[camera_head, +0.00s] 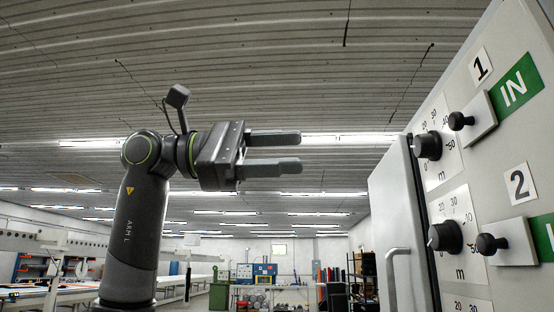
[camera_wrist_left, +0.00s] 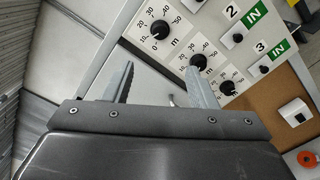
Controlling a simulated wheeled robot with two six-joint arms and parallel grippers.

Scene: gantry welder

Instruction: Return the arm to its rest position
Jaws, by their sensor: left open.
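My left arm rises at the left of the head view, raised high, with the label "ARM L" on its link. My left gripper (camera_head: 300,152) points right toward the control panel, its two fingers apart with nothing between them. In the left wrist view the open fingers (camera_wrist_left: 160,85) frame part of the panel and a metal handle beyond. The gripper is apart from the panel. My right gripper is in neither view.
A light grey panel (camera_head: 478,175) stands close at the right, with black dials (camera_head: 428,146) and small black knobs (camera_head: 487,245) beside numbered labels and green IN signs. A cabinet door handle (camera_head: 391,280) sticks out below. Long benches (camera_head: 30,295) lie at the left. Space above is free.

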